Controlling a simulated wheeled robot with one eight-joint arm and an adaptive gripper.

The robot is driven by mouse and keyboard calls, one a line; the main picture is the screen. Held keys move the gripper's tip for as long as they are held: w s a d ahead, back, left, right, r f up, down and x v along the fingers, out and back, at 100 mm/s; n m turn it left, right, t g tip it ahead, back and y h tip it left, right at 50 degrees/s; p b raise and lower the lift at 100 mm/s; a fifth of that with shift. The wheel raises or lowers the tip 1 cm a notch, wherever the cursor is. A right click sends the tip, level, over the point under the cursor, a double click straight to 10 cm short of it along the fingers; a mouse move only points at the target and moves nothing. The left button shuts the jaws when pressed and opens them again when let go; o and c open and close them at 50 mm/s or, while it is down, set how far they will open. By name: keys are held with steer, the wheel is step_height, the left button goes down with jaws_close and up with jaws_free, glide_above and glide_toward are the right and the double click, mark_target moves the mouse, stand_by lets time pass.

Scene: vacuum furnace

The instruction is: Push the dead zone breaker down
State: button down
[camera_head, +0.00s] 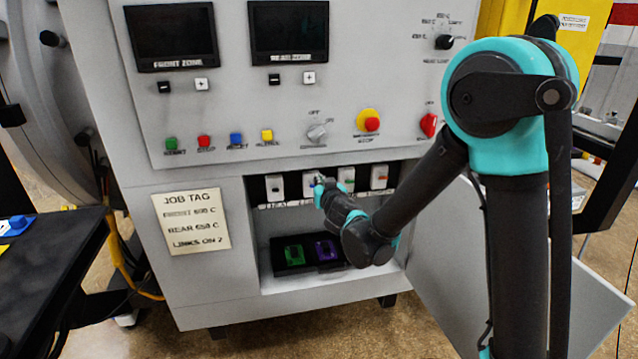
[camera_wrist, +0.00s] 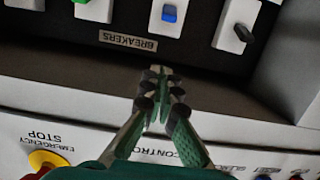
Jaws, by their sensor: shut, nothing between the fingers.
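A row of breakers sits in a dark recess below the control panel: a black-toggle breaker (camera_head: 275,187), a blue-toggle breaker (camera_wrist: 169,14), a green-toggle breaker (camera_head: 346,178) and a far-right breaker (camera_head: 379,177). Their small labels are unreadable, so I cannot tell which is the dead zone breaker. The wrist view is upside down; there the black toggle (camera_wrist: 243,33) sticks out toward the picture's bottom. My gripper (camera_wrist: 160,73) is shut and empty, near the BREAKERS label (camera_wrist: 128,40). In the head view it partly covers the blue-toggle breaker. I see no clear contact.
Front zone (camera_head: 172,35) and rear zone (camera_head: 289,31) displays are dark. A job tag (camera_head: 190,222) is on the cabinet. A lower shelf holds a tray with green (camera_head: 294,254) and purple (camera_head: 326,249) pieces. An emergency stop (camera_head: 370,122) and selector knob (camera_head: 317,133) sit above the recess.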

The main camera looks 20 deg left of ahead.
steer(key=x, duration=0.9)
steer(key=shift+f, duration=0.2)
steer(key=shift+s+d+f, duration=0.15)
steer(key=shift+s+f, duration=0.1)
steer(key=shift+f, duration=0.3)
steer(key=shift+s+d+f, duration=0.2)
steer(key=shift+s+f, duration=0.05)
steer(key=shift+f, duration=0.3)
steer(key=shift+s+d+f, duration=0.15)
steer(key=shift+s+f, duration=0.15)
steer(key=shift+f, duration=0.2)
steer(key=shift+a, duration=0.1)
